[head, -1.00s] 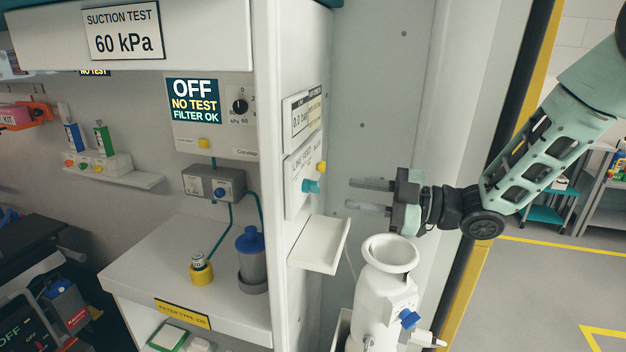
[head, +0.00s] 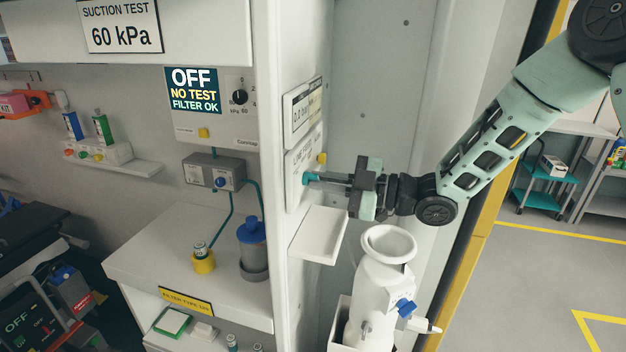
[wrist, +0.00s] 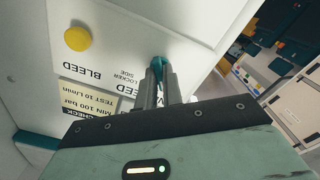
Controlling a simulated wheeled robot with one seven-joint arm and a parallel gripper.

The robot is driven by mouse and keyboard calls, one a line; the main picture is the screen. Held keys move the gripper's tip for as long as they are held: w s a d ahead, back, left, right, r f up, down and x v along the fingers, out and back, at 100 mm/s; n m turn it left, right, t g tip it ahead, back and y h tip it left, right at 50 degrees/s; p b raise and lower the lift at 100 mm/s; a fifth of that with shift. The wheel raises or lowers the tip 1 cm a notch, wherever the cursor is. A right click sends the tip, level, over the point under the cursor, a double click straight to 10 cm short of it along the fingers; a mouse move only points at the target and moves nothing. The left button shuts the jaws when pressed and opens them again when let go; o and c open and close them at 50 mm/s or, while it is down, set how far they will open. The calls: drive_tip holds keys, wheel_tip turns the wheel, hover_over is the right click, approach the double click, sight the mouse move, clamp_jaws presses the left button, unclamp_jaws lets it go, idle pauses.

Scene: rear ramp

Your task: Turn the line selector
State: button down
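The line selector is a small teal knob (head: 307,178) on the white panel (head: 296,195) on the side of the cabinet. In the wrist view the knob (wrist: 158,61) shows between the fingertips, partly covered by them. My gripper (head: 318,179) reaches in from the right with its two fingers close together. In the wrist view my gripper (wrist: 160,74) has its fingers on either side of the knob, closed on it. The printed words "LOCKER SIDE" and "BLEED" are beside it; the knob's pointer mark is hidden.
A yellow button (head: 322,158) sits above and right of the knob. A gauge label plate (head: 301,110) is above. A small white shelf (head: 318,235) juts out below my gripper. A white canister (head: 380,285) with a wide rim stands under my wrist.

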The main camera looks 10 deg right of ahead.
drive_tip(key=n+b, duration=0.1)
drive_tip(key=b, duration=0.4)
drive_tip(key=shift+n, duration=0.4)
drive_tip(key=shift+w+r, duration=0.1)
drive_tip(key=c, duration=1.5)
unclamp_jaws()
drive_tip(key=shift+c, duration=0.2)
drive_tip(key=shift+d, duration=0.1)
